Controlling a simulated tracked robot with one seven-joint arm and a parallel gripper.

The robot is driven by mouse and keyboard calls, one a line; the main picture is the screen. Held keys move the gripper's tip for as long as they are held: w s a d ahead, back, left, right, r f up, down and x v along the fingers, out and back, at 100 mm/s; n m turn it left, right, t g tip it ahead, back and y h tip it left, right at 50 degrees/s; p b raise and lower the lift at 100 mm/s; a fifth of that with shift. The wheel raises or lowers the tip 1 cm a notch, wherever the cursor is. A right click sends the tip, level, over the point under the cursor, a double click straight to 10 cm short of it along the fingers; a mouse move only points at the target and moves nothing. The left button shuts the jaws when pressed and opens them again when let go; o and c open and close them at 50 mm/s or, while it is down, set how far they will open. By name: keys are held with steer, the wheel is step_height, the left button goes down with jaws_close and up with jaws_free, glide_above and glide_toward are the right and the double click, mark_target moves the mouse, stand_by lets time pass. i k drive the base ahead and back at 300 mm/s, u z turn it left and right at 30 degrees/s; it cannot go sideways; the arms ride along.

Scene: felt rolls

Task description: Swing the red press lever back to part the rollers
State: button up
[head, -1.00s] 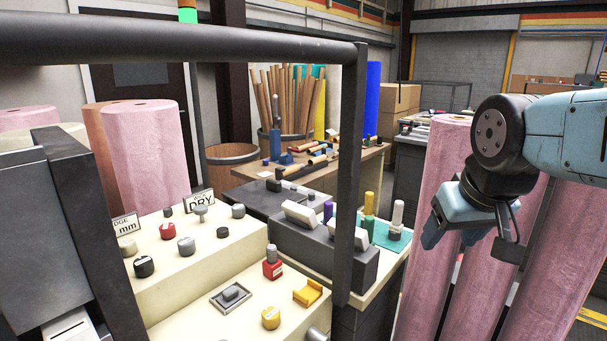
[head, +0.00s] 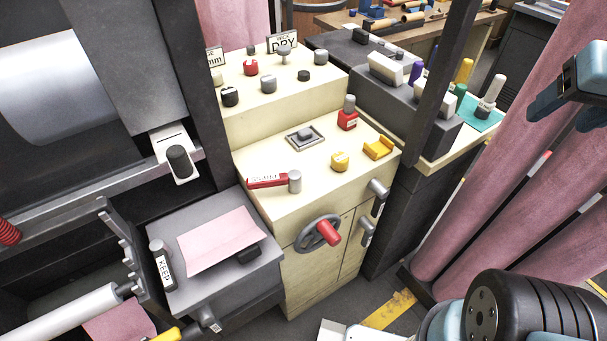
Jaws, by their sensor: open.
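The red press lever (head: 267,181) lies across the cream cabinet top, its label reading PRESS upside down. A grey upright cylinder (head: 295,182) stands at its right end. A large pale roller (head: 58,88) shows at the upper left inside the dark machine frame. A thinner white roller (head: 75,314) is at the lower left, partly cut off. Whether rollers touch cannot be told. My gripper (head: 552,108) is at the right edge, in front of the pink rolls, open, empty and well to the right of the lever. Part of it is out of frame.
A dark post (head: 441,85) stands between my gripper and the cabinet. A red-handled handwheel (head: 318,233) sticks out from the cabinet front. A yellow cradle (head: 378,148), yellow knob (head: 340,161) and red-based knob (head: 347,113) stand near the lever. Pink rolls (head: 490,170) lean at right.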

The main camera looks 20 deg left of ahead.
mark_target(293, 180)
steer(key=k, duration=1.3)
steer(key=u, duration=0.4)
steer(key=i, duration=0.75)
steer(key=u, duration=0.85)
steer(key=i, duration=0.6)
steer(key=z, duration=0.85)
